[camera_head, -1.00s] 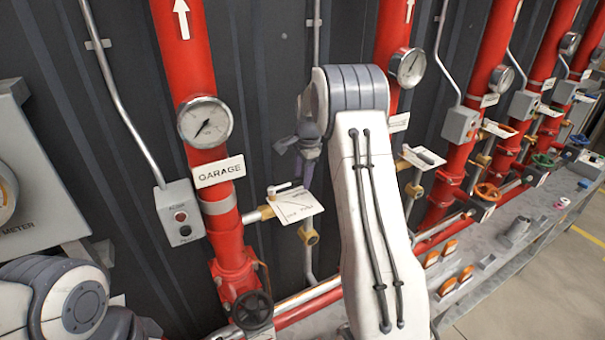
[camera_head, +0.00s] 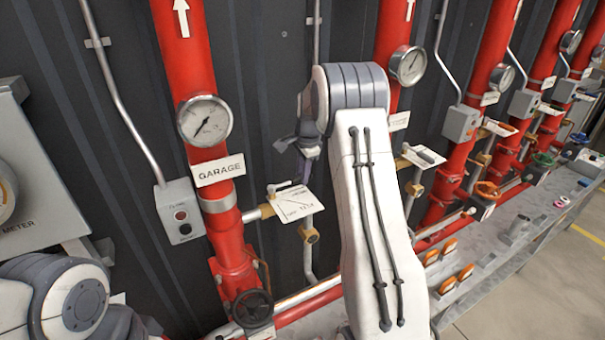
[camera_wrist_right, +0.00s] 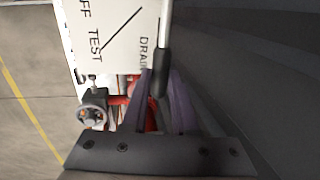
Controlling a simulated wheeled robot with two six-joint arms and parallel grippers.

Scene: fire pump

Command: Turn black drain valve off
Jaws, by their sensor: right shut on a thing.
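The drain valve has a lever with a pale rod and a black grip (camera_wrist_right: 162,75). Beside it is a white sign (camera_wrist_right: 112,28) reading TEST and DRAIN, with another word cut off at the edge. In the head view this sign (camera_head: 298,204) is in front of the brass valve fittings, right of the GARAGE pipe. My right gripper (camera_head: 305,172) is above the sign, partly hidden behind my right arm. In the right wrist view its purple fingers (camera_wrist_right: 163,97) are closed around the black grip. My left gripper is out of view; only my left arm shows at lower left.
The red GARAGE pipe (camera_head: 205,140) carries a gauge (camera_head: 205,121) and a dark handwheel (camera_head: 253,308). A grey switch box (camera_head: 180,212) is left of it. More red pipes and valves line the wall to the right. Open floor (camera_head: 545,300) is at lower right.

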